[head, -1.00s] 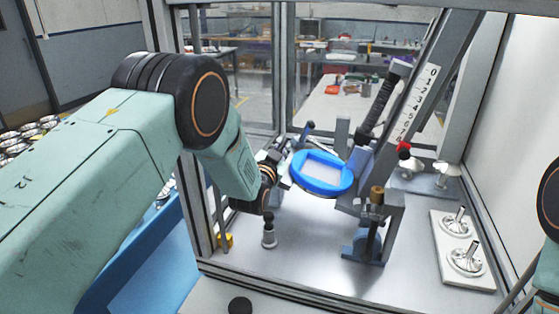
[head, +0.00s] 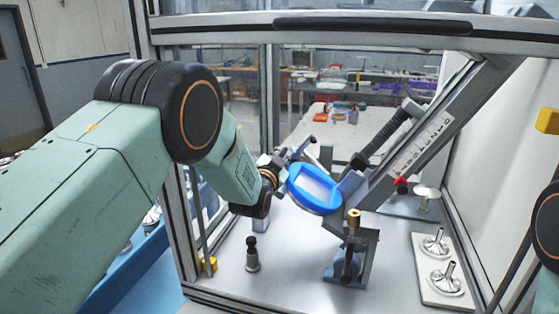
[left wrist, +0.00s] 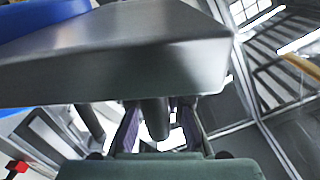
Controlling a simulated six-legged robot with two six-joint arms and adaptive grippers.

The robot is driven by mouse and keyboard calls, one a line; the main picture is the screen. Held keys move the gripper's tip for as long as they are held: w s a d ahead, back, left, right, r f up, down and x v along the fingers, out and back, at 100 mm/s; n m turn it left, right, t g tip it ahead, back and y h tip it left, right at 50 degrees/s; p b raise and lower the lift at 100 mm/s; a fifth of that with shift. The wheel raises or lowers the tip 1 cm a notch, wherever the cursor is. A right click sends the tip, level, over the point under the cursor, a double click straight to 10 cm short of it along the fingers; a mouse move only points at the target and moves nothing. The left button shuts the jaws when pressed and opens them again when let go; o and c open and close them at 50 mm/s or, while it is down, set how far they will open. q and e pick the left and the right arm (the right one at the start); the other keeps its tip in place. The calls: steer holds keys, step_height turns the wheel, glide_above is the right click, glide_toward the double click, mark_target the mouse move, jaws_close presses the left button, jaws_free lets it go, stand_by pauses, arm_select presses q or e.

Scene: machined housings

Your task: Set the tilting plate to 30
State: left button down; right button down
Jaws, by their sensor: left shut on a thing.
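The tilting plate carries a blue ring (head: 314,189) with a pale rectangular middle. In the head view it slopes down to the right. A grey slanted bar (head: 467,110) rises from its right side, with a white number scale (head: 425,143) and a red pointer (head: 402,184) near the scale's lower end. My left gripper (head: 285,163) is at the plate's left edge. In the left wrist view my fingers (left wrist: 157,125) are shut around a dark round handle (left wrist: 154,118) below a grey slab (left wrist: 135,55). The scale digits are too small to read surely. My right gripper is out of view.
A metal-framed enclosure surrounds the fixture. A small black-topped post (head: 252,255) stands at front left. A white block (head: 427,243) with metal feet is at right. Open floor lies between them.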

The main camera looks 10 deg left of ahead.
arm_select(q)
steer(key=shift+d+r, duration=0.15)
stand_by(0.5)
steer(key=c, duration=1.7)
jaws_free()
steer(key=o, duration=0.3)
steer(key=shift+s+d+r, duration=0.1)
steer(key=shift+d, duration=0.05)
steer(key=shift+o, duration=0.2)
steer(key=shift+s+a, duration=0.1)
steer(key=shift+a, duration=0.1)
steer(key=s, duration=1.1)
steer(key=shift+s, duration=0.4)
steer(key=shift+a, duration=0.1)
